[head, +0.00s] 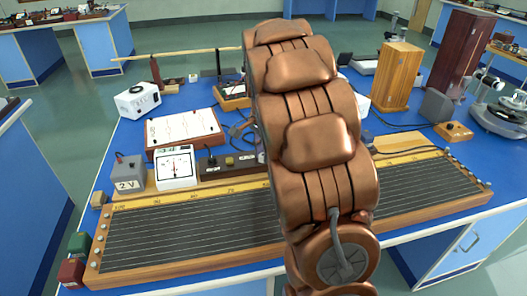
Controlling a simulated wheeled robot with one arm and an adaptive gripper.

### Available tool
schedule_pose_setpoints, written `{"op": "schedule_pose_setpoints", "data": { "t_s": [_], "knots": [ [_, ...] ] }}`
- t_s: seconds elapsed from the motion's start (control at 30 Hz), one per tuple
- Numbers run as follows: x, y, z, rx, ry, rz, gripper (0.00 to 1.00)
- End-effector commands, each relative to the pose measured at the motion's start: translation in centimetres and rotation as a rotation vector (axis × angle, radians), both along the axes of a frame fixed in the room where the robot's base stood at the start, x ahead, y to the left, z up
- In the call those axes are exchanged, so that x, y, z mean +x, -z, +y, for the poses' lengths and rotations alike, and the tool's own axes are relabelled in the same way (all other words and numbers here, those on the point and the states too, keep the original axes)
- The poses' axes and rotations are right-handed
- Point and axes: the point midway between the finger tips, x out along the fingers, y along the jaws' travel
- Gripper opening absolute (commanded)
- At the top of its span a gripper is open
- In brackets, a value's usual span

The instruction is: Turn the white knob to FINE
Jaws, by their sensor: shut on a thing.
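My copper-coloured arm runs up through the middle of the head view and covers the centre of the bench. My gripper does not show; it is hidden behind the arm or out of the picture. I cannot make out a white knob or a FINE marking. A white box (138,100) with a small dark round feature stands at the back left of the blue bench. Whether it bears the knob I cannot tell.
A long wooden board with wires (190,237) lies along the bench's front. Behind it are a white meter (176,168), a grey 2 V block (129,173) and a circuit panel (182,132). Wooden boxes (396,76) stand at the back right. Blue bench top (110,146) shows at left.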

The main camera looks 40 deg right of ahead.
Motion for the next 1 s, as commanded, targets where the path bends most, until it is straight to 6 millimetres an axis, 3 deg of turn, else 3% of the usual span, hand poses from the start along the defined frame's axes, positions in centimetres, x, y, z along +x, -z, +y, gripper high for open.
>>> {"op": "schedule_pose_setpoints", "data": {
  "t_s": [0.4,0.97,1.0],
  "knots": [
    [-0.04,-0.08,-0.07,-0.001,0.201,0.0,0.0],
    [-0.06,-0.04,-0.05,-0.001,0.233,0.0,0.0],
    [-0.06,-0.04,-0.05,-0.001,0.233,0.0,0.29]
  ]
}}
